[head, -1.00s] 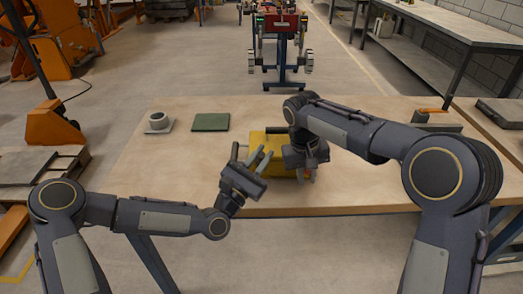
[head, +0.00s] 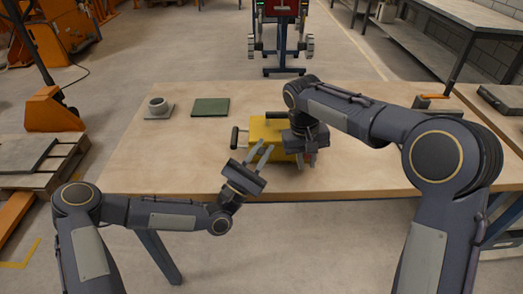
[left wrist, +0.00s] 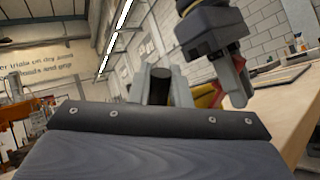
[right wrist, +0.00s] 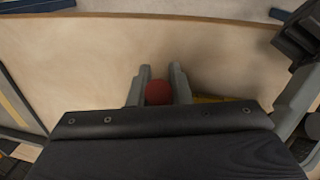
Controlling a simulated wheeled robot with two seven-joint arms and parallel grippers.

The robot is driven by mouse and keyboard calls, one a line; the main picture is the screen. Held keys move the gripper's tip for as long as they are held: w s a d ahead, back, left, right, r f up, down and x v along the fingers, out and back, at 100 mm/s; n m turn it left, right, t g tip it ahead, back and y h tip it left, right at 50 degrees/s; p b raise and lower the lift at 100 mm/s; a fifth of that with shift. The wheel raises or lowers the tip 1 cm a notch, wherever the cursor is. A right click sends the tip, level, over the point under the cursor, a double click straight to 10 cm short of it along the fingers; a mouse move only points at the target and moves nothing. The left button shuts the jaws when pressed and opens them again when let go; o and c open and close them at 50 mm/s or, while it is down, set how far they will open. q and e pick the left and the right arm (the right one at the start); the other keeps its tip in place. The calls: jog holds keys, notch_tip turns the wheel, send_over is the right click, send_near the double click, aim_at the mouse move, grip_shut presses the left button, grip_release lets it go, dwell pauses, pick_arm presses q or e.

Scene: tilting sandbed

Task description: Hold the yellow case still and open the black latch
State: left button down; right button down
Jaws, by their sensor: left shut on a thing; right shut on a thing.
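The yellow case (head: 262,131) sits on the wooden table, partly hidden by my right arm. A black bar with an upright end (head: 235,138) juts from its left side. My left gripper (head: 262,150) is at the case's near side. In the left wrist view its fingers are shut on a black round bar (left wrist: 158,88); I cannot tell if this is the latch. My right gripper (head: 306,158) is at the case's right end, pointing down. In the right wrist view it is shut on a red round knob (right wrist: 158,92), with a strip of the yellow case (right wrist: 208,99) beside it.
An orange-handled item (head: 430,97) is at the back right. The left part of the wooden table (head: 170,155) is clear.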

pick_arm(q)
jog(key=c, duration=1.4)
grip_release()
jog(key=v, duration=1.2)
jog(key=shift+f, duration=0.1)
